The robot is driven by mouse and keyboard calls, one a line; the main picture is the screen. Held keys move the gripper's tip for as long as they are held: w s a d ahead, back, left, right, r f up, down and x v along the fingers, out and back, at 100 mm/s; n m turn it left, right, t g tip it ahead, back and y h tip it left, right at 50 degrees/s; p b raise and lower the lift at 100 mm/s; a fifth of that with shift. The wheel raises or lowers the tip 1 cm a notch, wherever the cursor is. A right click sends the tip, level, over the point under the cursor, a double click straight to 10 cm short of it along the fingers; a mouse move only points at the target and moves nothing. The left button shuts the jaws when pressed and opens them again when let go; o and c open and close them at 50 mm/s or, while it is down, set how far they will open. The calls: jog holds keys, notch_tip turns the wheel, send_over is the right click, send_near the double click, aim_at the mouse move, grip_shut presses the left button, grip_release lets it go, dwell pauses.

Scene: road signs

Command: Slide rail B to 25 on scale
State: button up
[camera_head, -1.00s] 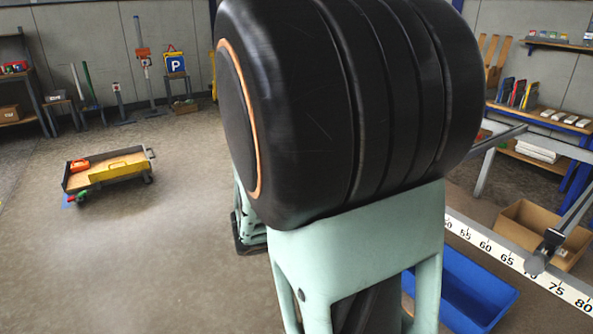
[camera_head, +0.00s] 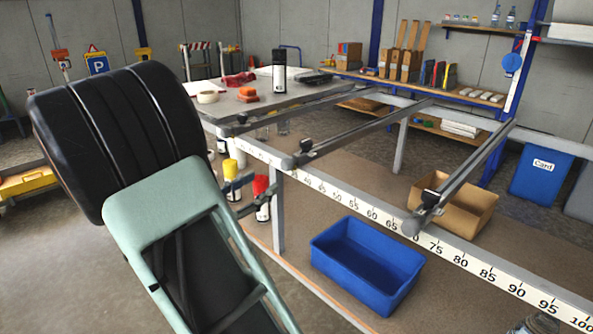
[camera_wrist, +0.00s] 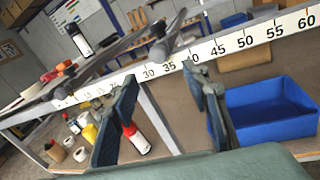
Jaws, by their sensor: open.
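A white number scale (camera_head: 470,263) runs along the front edge of a frame with three grey rails across it. The middle rail (camera_head: 350,135) has its rounded front end a little left of the 40 mark; in the wrist view this end (camera_wrist: 157,52) is near 30 to 35. The left rail (camera_head: 275,108) and right rail (camera_head: 465,175) stand well apart from it. Rail letters are not readable, so I cannot tell which is B. My gripper (camera_head: 252,193) is open and empty, in front of the frame, below and left of the middle rail's end. Its two fingers (camera_wrist: 160,110) are apart in the wrist view.
A blue bin (camera_head: 368,265) and a cardboard box (camera_head: 455,205) sit below the scale. Red- and yellow-topped bottles (camera_head: 262,198) stand under the frame's left part. A table top (camera_head: 225,105) behind the left rail holds tape, red items and a black bottle.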

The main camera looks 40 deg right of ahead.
aim_at(283, 167)
jog(key=b+x, duration=0.2)
jog(key=x, duration=0.9)
jog(key=shift+c, duration=0.2)
jog(key=shift+a, duration=0.1)
grip_shut()
